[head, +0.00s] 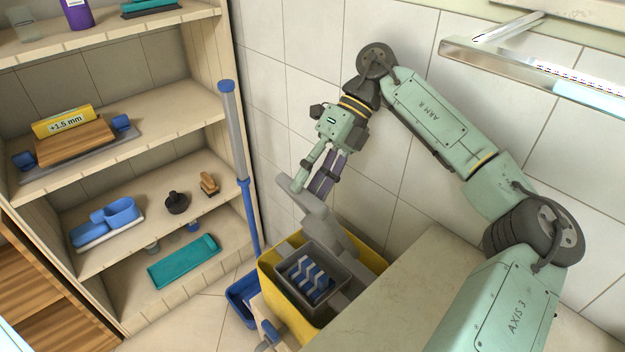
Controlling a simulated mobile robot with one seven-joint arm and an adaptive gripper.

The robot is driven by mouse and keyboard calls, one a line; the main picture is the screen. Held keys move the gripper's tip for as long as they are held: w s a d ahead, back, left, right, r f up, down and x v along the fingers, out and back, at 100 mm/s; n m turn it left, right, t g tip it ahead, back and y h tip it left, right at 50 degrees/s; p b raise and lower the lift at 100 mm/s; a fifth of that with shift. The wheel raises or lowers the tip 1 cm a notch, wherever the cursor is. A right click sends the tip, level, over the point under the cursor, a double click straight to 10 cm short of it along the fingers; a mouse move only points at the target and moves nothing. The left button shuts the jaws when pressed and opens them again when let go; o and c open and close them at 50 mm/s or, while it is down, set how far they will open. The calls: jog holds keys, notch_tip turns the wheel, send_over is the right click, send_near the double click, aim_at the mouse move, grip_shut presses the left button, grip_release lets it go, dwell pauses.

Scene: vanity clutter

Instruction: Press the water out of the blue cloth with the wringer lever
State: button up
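The yellow bucket (376,262) stands on the floor by the tiled wall, with a dark grey wringer basket (284,262) at its top. In the basket, blue folds of the cloth (309,281) show among pale strips. The grey wringer lever (318,212) rises from the bucket and leans up to the left. My gripper (311,187) points down at the lever's upper end, its two fingers a little apart. The fingertips overlap the lever in this view, so I cannot tell whether they touch or hold it.
A pale counter (390,295) stands right of the bucket, beneath my arm. A blue and grey pole (243,165) stands left of it, above a blue container (241,300). The shelf unit (165,115) at left holds several items. A metal lamp bar (530,72) juts out at upper right.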

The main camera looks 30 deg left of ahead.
notch_tip(320, 180, up, 10)
dwell(0.6)
dwell(0.4)
